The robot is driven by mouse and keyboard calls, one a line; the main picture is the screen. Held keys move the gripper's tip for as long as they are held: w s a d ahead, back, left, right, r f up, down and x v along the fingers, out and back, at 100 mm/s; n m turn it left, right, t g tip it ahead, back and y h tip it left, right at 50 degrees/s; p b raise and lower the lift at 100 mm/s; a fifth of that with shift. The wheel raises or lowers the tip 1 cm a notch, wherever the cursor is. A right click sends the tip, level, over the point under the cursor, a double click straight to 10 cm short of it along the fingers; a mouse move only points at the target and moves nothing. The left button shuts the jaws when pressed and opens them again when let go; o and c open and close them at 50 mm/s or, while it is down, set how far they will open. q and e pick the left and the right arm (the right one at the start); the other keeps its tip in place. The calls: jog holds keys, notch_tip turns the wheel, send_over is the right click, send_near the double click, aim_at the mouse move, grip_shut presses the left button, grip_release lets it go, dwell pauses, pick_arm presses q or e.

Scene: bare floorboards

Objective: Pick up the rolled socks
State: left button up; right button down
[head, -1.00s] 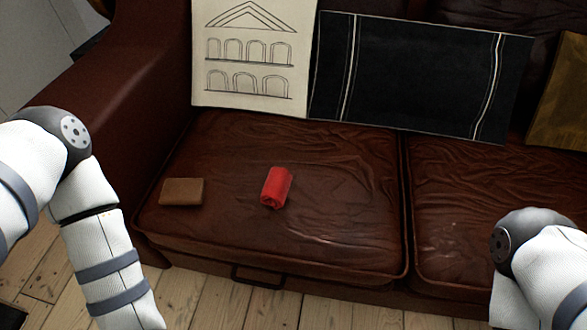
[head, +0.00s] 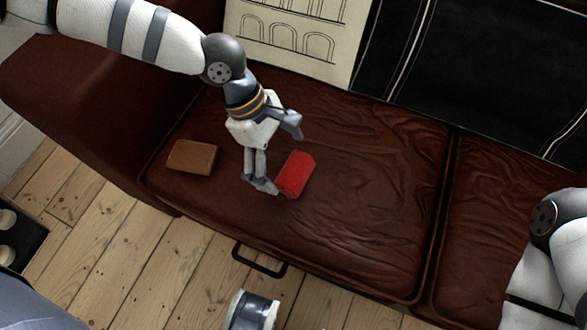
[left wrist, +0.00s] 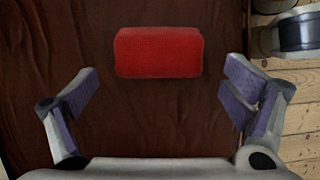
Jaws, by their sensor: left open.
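The rolled socks (head: 295,174) are a red bundle lying on the left seat cushion of the brown leather sofa. In the left wrist view the red bundle (left wrist: 159,52) lies ahead of the fingertips, roughly centred between them. My left gripper (head: 279,158) is open and empty, close beside the socks on their left in the head view. Its spread fingers (left wrist: 161,92) also show in the left wrist view, with nothing between them. My right gripper is not clearly in view; only part of my right arm shows at the right edge.
A brown wallet-like block (head: 192,157) lies on the same cushion, left of my left gripper. A cushion with drawn arches (head: 300,38) and a dark striped cushion (head: 470,75) lean on the backrest. The cushion right of the socks is clear.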

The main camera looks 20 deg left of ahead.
aim_at(289, 165)
pick_arm(q)
jog(key=x, duration=0.4)
jog(key=shift+d+b, duration=0.3)
jog(key=shift+b, duration=0.1)
jog(key=c, duration=1.2)
